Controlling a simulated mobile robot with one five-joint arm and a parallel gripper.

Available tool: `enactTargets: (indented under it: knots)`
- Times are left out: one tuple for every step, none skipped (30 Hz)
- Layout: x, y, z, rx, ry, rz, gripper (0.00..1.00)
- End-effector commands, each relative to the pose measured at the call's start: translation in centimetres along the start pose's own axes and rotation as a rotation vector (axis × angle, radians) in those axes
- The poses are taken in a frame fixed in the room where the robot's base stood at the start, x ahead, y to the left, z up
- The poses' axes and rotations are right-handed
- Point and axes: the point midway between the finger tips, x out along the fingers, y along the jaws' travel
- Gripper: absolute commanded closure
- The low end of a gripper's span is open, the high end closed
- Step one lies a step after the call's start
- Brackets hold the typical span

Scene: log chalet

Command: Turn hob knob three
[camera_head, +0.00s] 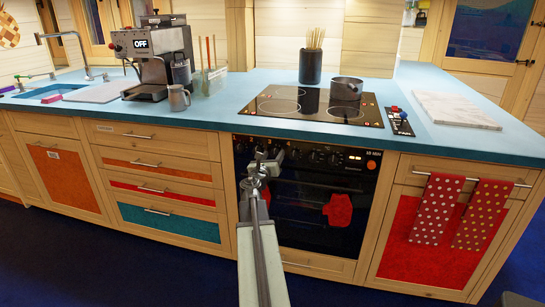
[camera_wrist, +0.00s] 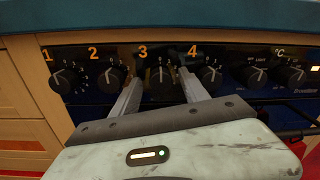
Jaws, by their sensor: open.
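Hob knob three (camera_wrist: 161,81) is a dark round knob under an orange "3" on the black oven panel, in the middle of the wrist view. Its pale mark seems to point up. My gripper (camera_wrist: 160,75) is open, with one finger on each side of this knob. I cannot tell whether the fingers touch it. In the head view my gripper (camera_head: 262,163) is in front of the oven's knob row and hides part of it.
Knob two (camera_wrist: 110,78) is close left of my left finger and knob four (camera_wrist: 210,75) close right of my right finger. Knob one (camera_wrist: 64,81) is farther left. The worktop edge (camera_wrist: 160,22) runs above the panel. A red mitt-like thing (camera_head: 338,209) is on the oven front.

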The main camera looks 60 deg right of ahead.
Motion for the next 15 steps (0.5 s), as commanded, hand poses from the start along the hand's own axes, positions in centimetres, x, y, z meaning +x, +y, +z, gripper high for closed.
enactTargets:
  knots:
    - [-0.03,0.00,0.00,0.000,0.000,0.000,0.47]
    - [-0.06,0.00,0.00,0.000,0.000,0.000,0.47]
    - [-0.08,0.00,0.00,0.000,0.000,0.000,0.47]
    - [-0.09,0.01,0.00,0.000,0.000,0.000,0.47]
    - [-0.09,0.02,0.00,0.000,0.000,0.000,0.53]
    - [-0.10,0.02,0.00,0.001,0.000,0.000,0.64]
    - [-0.10,0.03,0.01,0.001,0.000,0.000,0.72]
    - [-0.11,0.03,0.01,0.001,0.000,0.000,0.81]
    - [-0.11,0.04,0.01,0.001,0.000,0.001,0.92]
    - [-0.12,0.05,0.01,0.001,0.000,0.001,1.00]
    - [-0.12,0.06,0.01,0.001,0.000,0.001,1.00]
    - [0.26,0.19,0.04,0.001,0.000,0.003,1.00]
    - [0.09,0.14,0.03,0.001,0.000,0.002,1.00]
    - [0.02,0.13,0.03,0.002,0.000,0.002,1.00]
    - [-0.04,0.13,0.03,0.004,0.000,0.002,1.00]
